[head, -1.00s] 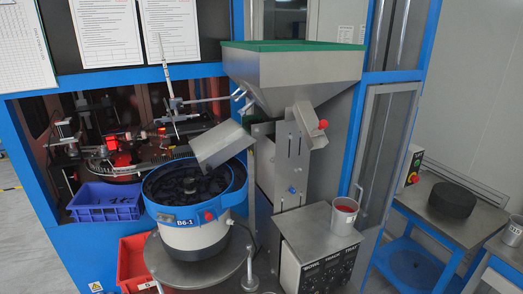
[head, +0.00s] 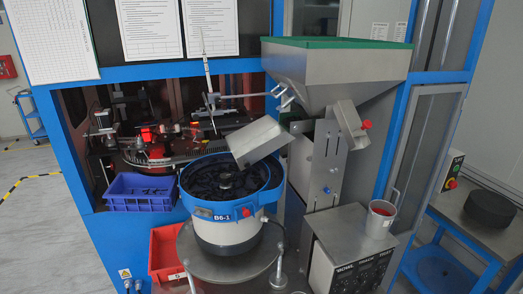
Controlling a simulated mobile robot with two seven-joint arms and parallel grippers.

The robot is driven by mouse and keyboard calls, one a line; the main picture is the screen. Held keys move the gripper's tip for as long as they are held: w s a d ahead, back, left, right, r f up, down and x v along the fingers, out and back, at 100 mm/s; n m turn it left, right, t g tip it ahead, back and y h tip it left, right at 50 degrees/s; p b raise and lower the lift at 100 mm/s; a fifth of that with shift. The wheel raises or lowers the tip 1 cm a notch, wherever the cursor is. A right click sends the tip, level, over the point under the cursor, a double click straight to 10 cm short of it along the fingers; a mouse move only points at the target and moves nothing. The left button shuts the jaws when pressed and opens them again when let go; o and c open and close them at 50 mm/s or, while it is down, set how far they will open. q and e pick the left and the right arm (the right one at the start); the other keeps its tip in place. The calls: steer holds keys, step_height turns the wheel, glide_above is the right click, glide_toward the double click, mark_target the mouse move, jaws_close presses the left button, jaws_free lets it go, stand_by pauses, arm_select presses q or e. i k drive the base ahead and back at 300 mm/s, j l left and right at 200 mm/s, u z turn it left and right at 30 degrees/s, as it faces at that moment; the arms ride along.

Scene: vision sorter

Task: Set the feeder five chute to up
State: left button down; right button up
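The bowl has a blue rim, dark parts inside and a label that seems to read B6-1. A small grey box-like part with a red knob (head: 367,124) is tilted at the right of the feeder's upright plate (head: 325,160). I see no label marking feeder five. Neither of my grippers is in view.
A blue crate (head: 140,205) and a red crate (head: 160,262) are left of the bowl. A control box (head: 350,265) with a metal mug (head: 381,212) on it stands at the front right. A side table (head: 480,238) carries a black disc. Floor at left is clear.

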mark_target(253, 143)
steer(key=i+l+u, duration=0.2)
steer(key=i+l, duration=1.2)
steer(key=l, duration=0.15)
